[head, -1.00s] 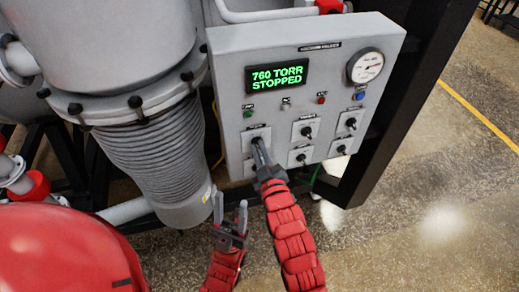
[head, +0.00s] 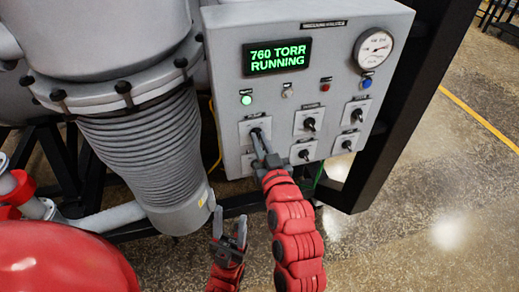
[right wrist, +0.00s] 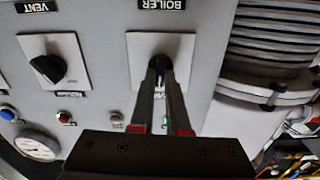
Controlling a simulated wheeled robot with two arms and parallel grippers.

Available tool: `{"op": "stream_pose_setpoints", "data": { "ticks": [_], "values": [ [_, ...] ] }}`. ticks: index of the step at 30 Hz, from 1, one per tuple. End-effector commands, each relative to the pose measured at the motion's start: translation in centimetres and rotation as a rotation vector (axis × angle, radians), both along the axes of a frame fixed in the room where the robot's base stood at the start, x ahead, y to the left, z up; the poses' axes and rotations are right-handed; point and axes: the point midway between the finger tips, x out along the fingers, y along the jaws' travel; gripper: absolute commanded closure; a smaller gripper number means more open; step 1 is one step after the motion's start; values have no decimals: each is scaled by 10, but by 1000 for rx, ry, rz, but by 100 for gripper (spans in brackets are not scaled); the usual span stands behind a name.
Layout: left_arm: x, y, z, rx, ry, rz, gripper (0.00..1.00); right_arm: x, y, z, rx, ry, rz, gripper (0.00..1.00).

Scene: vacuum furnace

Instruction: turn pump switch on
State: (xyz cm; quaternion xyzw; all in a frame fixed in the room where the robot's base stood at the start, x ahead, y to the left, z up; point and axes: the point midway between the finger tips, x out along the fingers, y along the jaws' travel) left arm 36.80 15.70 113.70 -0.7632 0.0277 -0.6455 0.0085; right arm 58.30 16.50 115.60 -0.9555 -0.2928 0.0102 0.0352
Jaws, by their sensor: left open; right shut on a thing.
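The grey control panel (head: 228,110) has a display (head: 277,57) reading "760 TORR RUNNING" in green. The pump switch (head: 246,128) is the upper left rotary switch, on a white plate. My right gripper (head: 259,138) is shut on its black knob. In the right wrist view, the fingers (right wrist: 159,68) cover most of the knob, and the switch's own label is mostly hidden. The green lamp (head: 246,100) above the switch is lit. My left gripper (head: 229,232) is open and empty below the panel, apart from it.
Other rotary switches (head: 309,123) sit to the right, and a boiler switch (head: 247,160) is close below. A pressure gauge (head: 373,48) and a blue button (head: 366,83) are at the upper right. A ribbed metal column (head: 145,150) stands left of the panel. Floor at the right is clear.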

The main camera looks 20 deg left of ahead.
Motion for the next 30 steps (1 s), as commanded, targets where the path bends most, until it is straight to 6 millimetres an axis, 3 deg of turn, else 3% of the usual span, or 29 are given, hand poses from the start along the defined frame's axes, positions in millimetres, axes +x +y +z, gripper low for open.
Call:
{"op": "stream_pose_setpoints", "data": {
  "ticks": [3,15,30],
  "values": [
    [0,0,-11,0,0,0,50,0,-1,-3,89,61,-1,100],
    [0,0,-20,0,0,0,50,1,-2,-2,311,214,0,100],
    [0,0,-21,0,0,0,50,1,-2,-1,387,264,0,100]
  ]
}}
